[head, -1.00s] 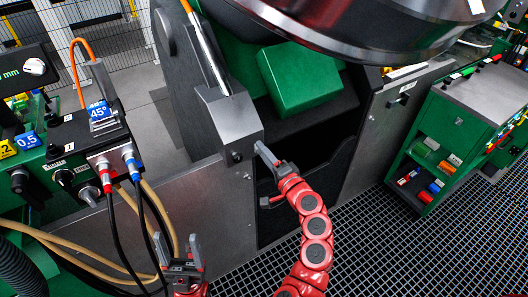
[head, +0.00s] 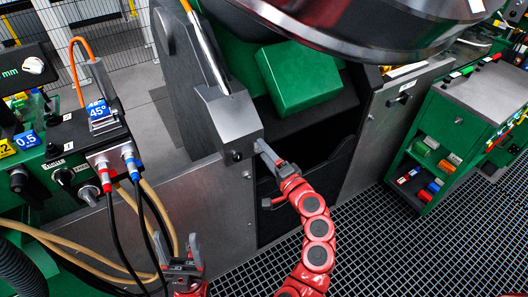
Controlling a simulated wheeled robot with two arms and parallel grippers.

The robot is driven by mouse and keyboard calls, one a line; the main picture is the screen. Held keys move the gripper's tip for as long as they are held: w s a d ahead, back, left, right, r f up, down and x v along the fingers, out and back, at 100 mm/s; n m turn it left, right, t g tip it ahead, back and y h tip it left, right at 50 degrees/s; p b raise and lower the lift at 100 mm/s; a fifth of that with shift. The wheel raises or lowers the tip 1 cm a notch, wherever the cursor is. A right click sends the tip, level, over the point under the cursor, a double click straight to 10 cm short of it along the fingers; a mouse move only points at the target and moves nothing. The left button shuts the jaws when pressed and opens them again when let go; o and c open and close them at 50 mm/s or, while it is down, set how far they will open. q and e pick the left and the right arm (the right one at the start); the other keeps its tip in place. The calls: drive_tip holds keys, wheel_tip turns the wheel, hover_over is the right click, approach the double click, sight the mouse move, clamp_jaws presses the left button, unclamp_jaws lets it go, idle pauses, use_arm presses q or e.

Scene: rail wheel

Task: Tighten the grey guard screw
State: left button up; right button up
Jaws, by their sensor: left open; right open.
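The grey guard (head: 226,118) is a metal box on the slanted dark panel in the middle of the head view. A small dark round screw (head: 237,156) sits low on its front face. My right gripper (head: 265,176) is open and empty, just right of and below the screw. Its upper finger is close to the guard's lower right edge; I cannot tell whether they touch. My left gripper (head: 184,258) is open at the bottom left, below the guard and well apart from it.
A control box (head: 85,150) with knobs, cables and hoses stands on the left. A green block (head: 299,78) lies right of the guard, under a large dark wheel (head: 370,25). A green tool cart (head: 440,145) stands on the right over grid flooring (head: 400,250).

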drive_tip(key=p+v, duration=0.1)
drive_tip(key=v, duration=1.5)
drive_tip(key=shift+s, duration=0.25)
drive_tip(key=shift+d+f, duration=0.1)
